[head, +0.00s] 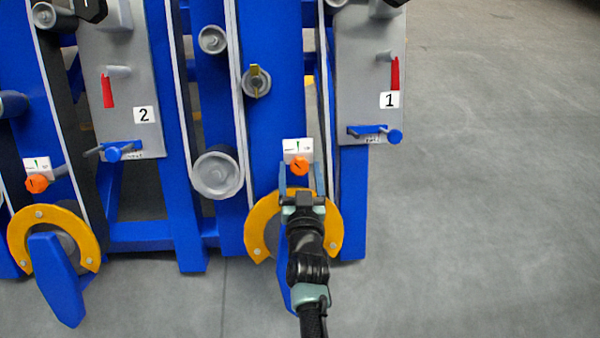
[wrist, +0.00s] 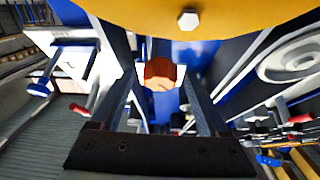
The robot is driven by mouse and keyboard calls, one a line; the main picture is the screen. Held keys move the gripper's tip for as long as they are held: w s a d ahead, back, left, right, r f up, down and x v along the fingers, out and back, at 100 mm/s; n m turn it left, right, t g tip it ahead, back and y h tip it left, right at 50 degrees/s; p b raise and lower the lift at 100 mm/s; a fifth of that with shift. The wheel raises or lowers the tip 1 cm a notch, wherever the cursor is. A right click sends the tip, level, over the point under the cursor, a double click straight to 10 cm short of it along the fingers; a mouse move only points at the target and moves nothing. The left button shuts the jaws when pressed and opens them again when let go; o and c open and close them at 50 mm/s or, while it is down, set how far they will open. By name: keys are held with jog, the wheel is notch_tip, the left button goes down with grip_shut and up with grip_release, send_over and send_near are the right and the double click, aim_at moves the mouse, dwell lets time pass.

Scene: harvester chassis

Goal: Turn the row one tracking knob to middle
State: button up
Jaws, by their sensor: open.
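The row one tracking knob (head: 299,166) is a small round orange knob under a white scale plate (head: 297,147) with a green mark near its middle, on a blue upright. It also shows in the wrist view (wrist: 160,74), between the two fingers. My gripper (head: 301,172) is open, its fingers pointing at the knob from below, one to each side. I cannot tell whether a finger touches it. The knob's pointer setting is too small to read. The plate labelled 1 (head: 389,100) is to the right.
A yellow ring guard (head: 262,225) lies around and behind my gripper. Row two has a similar orange knob (head: 37,183) at the left. A blue handle (head: 394,136) and red lever (head: 395,73) are on the row one plate. The floor at the right is clear.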

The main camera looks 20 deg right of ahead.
grip_shut()
dwell(0.4)
jog(key=shift+w+a+r+m+p, duration=0.1)
jog(key=shift+a+r+m+p, duration=0.15)
jog(key=shift+p, duration=0.75)
jog(key=shift+d+m+h+p, duration=0.1)
jog(key=shift+m+h+p, duration=0.25)
jog(key=shift+p, duration=0.2)
jog(key=m+g+h+p, duration=0.1)
jog(key=m+p, duration=0.1)
jog(key=p, duration=0.1)
jog(key=shift+r+p, duration=0.1)
jog(key=shift+p, duration=0.2)
jog(key=m+g+h+p, duration=0.1)
jog(key=m+p, duration=0.1)
jog(key=m, duration=0.1)
jog(key=shift+w+f+m+g+h+p, duration=0.15)
jog(key=shift+m+g+h+p, duration=0.3)
jog(key=shift+m, duration=0.55)
jog(key=shift+s+f+m+g+h+p, duration=0.1)
jog(key=shift+m+g+h+p, duration=0.3)
jog(key=shift+m, duration=0.6)
